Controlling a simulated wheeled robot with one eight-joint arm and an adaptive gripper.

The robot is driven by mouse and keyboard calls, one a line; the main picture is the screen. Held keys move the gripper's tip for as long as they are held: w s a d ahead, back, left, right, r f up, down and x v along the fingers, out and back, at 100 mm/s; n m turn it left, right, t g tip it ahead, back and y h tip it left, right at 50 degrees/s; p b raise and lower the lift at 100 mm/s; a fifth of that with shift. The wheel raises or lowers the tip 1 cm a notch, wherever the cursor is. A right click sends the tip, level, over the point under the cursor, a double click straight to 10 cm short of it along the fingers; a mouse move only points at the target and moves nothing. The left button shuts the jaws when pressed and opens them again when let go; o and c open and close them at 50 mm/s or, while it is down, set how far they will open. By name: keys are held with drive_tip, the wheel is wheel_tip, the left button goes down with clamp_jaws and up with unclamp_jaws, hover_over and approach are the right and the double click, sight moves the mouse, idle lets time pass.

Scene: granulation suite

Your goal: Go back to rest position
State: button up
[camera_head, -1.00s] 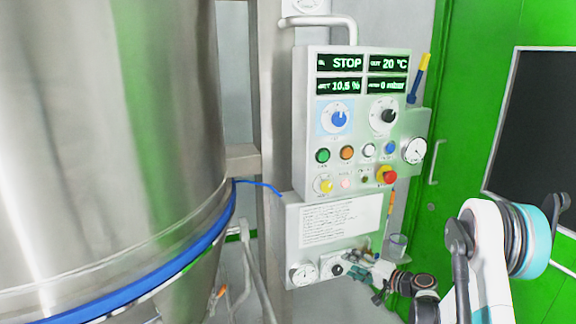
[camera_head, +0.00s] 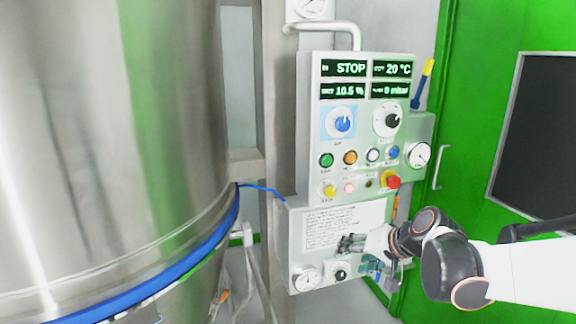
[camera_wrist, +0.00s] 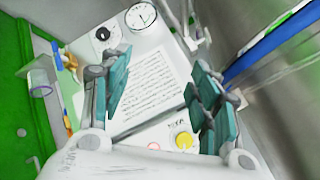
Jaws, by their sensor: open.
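My gripper (camera_head: 362,256) is in front of the lower part of the grey control panel (camera_head: 309,120), just below and right of the printed label (camera_head: 325,226). In the wrist view, my gripper (camera_wrist: 160,90) has its two teal-padded fingers spread apart with nothing between them. The label (camera_wrist: 150,88) shows behind that gap. My arm comes in from the right edge of the head view and hides part of the panel's lower right side.
A large steel vessel (camera_head: 110,130) with a blue band fills the left. The panel carries knobs, coloured buttons, a red stop button (camera_head: 392,181) and gauges (camera_head: 306,279). A green door (camera_head: 465,150) stands right. The display reads STOP.

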drive_tip(key=s+d+n+h, duration=0.1)
drive_tip(key=s+h, duration=0.1)
drive_tip(key=s, duration=1)
drive_tip(key=s+d+r+n+h, duration=0.1)
drive_tip(key=s+d+n+h, duration=0.1)
drive_tip(key=s, duration=1.1)
drive_tip(key=shift+g+h, duration=0.3)
drive_tip(key=shift+h, duration=0.3)
drive_tip(key=shift+o, duration=0.4)
idle(2.1)
